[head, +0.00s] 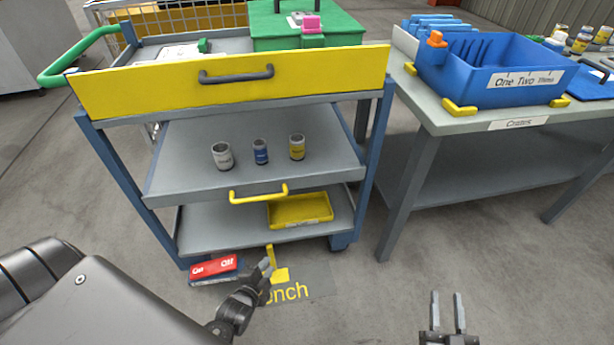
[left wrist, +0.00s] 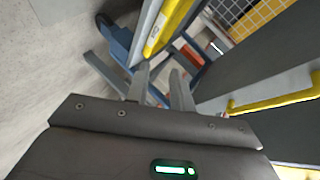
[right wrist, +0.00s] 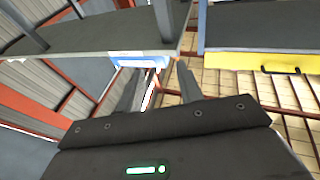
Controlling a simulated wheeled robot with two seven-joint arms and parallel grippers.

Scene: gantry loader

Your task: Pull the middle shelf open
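The middle shelf (head: 200,179) is a grey tray in the blue-framed cart, with a yellow bar handle (head: 258,195) on its front edge. The edge looks about level with the cart's front posts. Three small cans, grey (head: 221,156), blue (head: 261,152) and yellow (head: 297,147), stand upright on it. My left gripper (head: 265,267) is open and empty, low in front of the cart, below the handle and apart from it. A yellow handle (left wrist: 275,103) shows to the right of its fingers in the left wrist view. My right gripper (head: 448,312) is open and empty, over the floor at lower right.
The yellow-fronted top drawer (head: 150,88) has a dark handle. The bottom shelf (head: 215,225) holds a yellow tray (head: 300,209). A red box (head: 214,269) is low at the cart's front. A table (head: 450,120) with a blue crate (head: 510,88) stands right.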

